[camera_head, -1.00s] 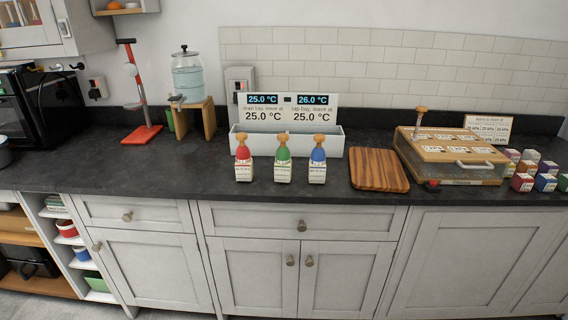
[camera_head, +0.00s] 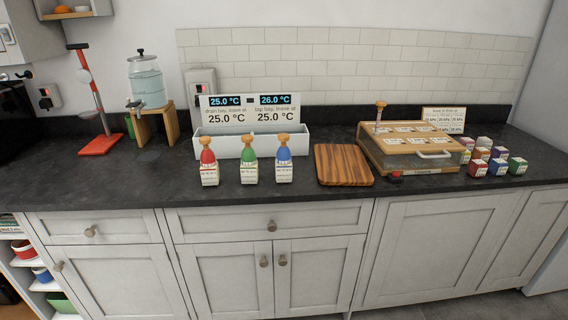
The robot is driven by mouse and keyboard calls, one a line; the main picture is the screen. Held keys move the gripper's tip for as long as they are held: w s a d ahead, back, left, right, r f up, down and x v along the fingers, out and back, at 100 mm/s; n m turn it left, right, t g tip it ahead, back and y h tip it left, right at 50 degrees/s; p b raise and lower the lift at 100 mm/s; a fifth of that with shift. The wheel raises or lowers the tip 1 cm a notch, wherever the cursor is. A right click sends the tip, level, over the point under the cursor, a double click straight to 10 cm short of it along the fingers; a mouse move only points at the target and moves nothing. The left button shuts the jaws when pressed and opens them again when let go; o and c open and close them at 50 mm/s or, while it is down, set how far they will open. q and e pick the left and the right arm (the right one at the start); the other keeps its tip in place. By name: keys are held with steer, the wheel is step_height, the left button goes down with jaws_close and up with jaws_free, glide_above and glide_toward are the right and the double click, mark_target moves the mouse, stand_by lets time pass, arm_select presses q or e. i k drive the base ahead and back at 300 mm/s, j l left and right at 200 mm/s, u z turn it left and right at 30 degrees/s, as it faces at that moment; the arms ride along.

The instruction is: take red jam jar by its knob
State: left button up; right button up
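The red jam jar (camera_head: 208,157) stands upright on the dark worktop, leftmost in a row of three. It has a rounded wooden knob (camera_head: 205,140) on top, a red upper part and a white label below. A green jar (camera_head: 249,155) and a blue jar (camera_head: 284,155) of the same shape stand to its right, a little apart. Neither of my grippers is in view.
A white tray (camera_head: 219,146) with a two-display temperature panel stands behind the jars. A striped wooden board (camera_head: 343,165) lies to their right, then a wooden case (camera_head: 372,155) and several small coloured boxes.

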mark_target(211, 175)
steer(key=i+l, duration=0.3)
steer(key=i+l+u, duration=0.1)
steer(key=i+l, duration=0.15)
steer(key=l, duration=0.2)
steer(key=i+l, duration=0.3)
